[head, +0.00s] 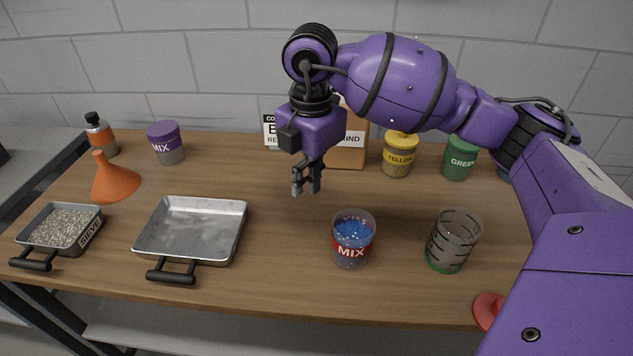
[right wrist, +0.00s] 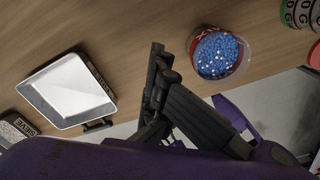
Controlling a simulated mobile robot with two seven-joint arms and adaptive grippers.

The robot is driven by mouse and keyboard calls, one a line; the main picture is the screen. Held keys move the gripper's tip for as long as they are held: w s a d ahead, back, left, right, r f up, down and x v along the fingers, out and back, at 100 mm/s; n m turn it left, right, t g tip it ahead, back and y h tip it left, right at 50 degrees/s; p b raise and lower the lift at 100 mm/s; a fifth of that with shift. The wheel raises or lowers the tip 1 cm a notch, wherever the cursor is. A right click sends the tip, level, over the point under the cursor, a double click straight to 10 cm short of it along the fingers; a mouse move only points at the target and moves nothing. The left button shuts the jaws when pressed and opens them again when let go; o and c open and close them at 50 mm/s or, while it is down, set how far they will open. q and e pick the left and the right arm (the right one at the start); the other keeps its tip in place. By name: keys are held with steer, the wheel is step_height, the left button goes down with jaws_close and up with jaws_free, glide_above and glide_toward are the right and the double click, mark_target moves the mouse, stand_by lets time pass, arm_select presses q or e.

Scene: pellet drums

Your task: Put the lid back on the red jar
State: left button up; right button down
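A flat red piece (head: 487,310), which looks like the red lid, lies at the table's front right, partly hidden behind my right arm. A red piece (right wrist: 315,56) also shows at the right edge of the right wrist view. I see no jar with red contents; a clear jar with a red MIX band (head: 352,246) stands upright, lidless, with blue pellets inside. It also shows in the right wrist view (right wrist: 220,55). My right gripper (head: 306,188) is above the table, behind and left of that jar. A gap shows between its fingers, with nothing in it. My left gripper is out of view.
A clear banded cup (head: 453,242) stands right of the jar. Yellow (head: 397,156) and green (head: 459,160) jars and a cardboard box (head: 349,154) stand behind. A metal tray (head: 192,204), sieve (head: 62,228), orange funnel (head: 115,181) and purple-lidded jar (head: 166,143) are left.

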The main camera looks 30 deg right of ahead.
steer(key=w+a+r, duration=0.3)
steer(key=w+a, duration=0.5)
steer(key=w, duration=0.4)
steer(key=shift+w+a+r, duration=0.15)
steer(key=shift+a+r, duration=0.05)
steer(key=shift+a, duration=0.15)
stand_by(6.5)
